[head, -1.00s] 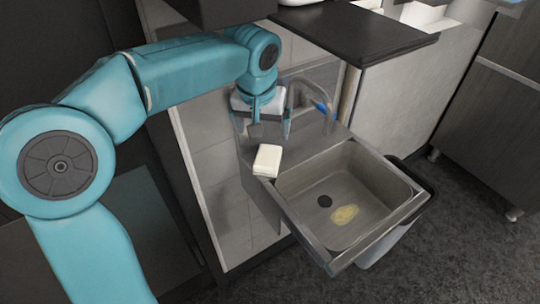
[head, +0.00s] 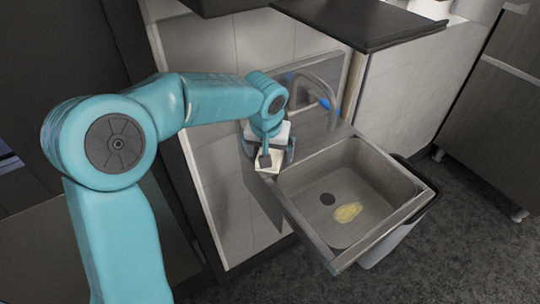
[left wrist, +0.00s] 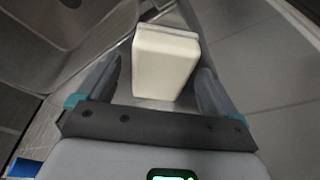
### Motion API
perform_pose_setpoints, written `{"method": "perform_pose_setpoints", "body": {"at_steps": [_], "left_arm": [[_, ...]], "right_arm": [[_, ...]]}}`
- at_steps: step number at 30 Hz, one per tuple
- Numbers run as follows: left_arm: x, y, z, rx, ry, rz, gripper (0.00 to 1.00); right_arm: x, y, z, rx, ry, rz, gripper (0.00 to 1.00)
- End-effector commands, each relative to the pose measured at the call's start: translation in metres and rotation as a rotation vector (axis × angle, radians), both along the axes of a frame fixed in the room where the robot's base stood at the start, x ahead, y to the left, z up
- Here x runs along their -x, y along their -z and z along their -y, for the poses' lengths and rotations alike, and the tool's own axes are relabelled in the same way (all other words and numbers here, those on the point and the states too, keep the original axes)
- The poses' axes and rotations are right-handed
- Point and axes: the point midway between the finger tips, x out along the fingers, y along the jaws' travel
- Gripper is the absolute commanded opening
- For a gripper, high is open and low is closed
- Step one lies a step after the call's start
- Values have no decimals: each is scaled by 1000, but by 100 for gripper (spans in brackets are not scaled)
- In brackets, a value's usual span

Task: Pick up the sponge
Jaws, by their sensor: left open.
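The sponge, a cream block with rounded edges (head: 272,168), lies on the narrow metal ledge at the left side of the sink (head: 376,178). My left gripper (head: 277,157) is directly over it, pointing down, and partly hides it in the head view. In the left wrist view the sponge (left wrist: 165,62) sits between the two open fingers of my left gripper (left wrist: 160,72). A gap shows on each side, and neither finger clearly touches it. My right gripper is not in view.
A curved metal faucet (head: 322,88) with a blue mark stands just right of the gripper. A flat yellow patch (head: 347,212) lies in the basin near the dark drain (head: 327,199). A dark countertop (head: 370,22) is behind. A bin (head: 392,238) stands below the sink.

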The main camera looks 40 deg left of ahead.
Motion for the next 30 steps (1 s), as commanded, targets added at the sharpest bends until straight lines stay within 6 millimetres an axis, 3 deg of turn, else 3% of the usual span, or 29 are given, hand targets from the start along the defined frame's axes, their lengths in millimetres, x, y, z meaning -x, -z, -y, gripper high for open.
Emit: {"method": "perform_pose_setpoints", "body": {"at_steps": [1, 6, 8, 9, 20, 30], "left_arm": [[0, 0, 0, 0, 0, 0, 94], [0, 0, 0, 0, 0, 0, 38], [0, 0, 0, 0, 0, 0, 37], [0, -1, 0, 0, 0, 0, 29], [2, -10, 4, 1, 0, 1, 29], [1, -67, 4, 0, -1, 6, 29]], "right_arm": [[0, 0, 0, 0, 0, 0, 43], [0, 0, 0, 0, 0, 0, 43], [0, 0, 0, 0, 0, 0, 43], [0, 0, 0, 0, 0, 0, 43], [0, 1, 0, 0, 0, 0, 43], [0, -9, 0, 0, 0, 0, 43]]}}
